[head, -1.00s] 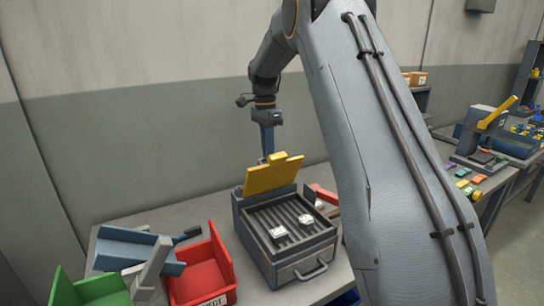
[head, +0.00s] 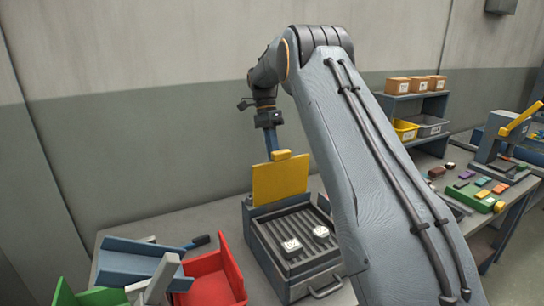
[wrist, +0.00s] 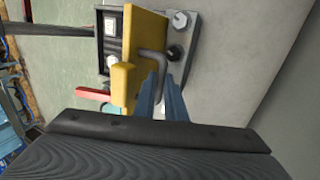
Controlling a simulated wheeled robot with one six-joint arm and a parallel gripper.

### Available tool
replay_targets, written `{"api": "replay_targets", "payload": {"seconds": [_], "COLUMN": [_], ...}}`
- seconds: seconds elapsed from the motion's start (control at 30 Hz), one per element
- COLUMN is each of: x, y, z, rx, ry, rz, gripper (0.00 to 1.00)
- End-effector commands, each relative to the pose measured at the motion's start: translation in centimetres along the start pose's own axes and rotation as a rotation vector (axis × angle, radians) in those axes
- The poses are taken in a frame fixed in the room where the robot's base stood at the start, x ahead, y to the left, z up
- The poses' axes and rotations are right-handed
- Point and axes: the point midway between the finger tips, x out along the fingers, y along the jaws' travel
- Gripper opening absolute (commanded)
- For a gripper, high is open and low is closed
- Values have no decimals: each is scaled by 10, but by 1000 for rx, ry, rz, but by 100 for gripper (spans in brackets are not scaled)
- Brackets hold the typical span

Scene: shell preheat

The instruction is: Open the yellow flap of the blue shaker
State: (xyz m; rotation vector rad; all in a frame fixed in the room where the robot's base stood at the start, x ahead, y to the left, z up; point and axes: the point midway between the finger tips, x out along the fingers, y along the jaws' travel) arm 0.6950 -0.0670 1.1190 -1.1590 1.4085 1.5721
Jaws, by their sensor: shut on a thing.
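The shaker (head: 296,290) is a dark blue-grey box with a ribbed top and a front handle, on the table in the head view. Its yellow flap (head: 280,182) stands nearly upright at the back edge, with a small yellow tab on top. The flap also shows in the wrist view (wrist: 146,45), beside a bent grey rod. My gripper (head: 272,150) points down from above at the flap's top edge. Its blue fingers (wrist: 172,85) are close together against the flap; the exact contact is hidden. Two white labelled pieces (head: 291,245) lie on the ribs.
A red bin (head: 212,280), a green bin (head: 90,297) and a blue tilted tray (head: 135,262) stand left of the shaker. My arm covers the area to its right. A second bench (head: 490,215) with small coloured pieces is at the right. The wall is behind.

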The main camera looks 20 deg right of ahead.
Motion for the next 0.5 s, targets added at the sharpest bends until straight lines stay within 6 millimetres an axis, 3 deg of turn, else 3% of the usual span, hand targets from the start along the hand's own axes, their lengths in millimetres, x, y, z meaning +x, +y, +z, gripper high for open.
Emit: {"api": "replay_targets", "payload": {"seconds": [0.03, 0.33, 0.37, 0.4, 0.5], "x": [8, 8, 8, 8, 6], "y": [0, 1, 1, 1, 0], "z": [1, 0, 0, 0, 0], "rx": [1, 2, 2, 2, 1], "ry": [-6, -7, -7, -6, -5], "rz": [16, 16, 16, 16, 12], "gripper": [0, 0, 14, 21, 29]}}
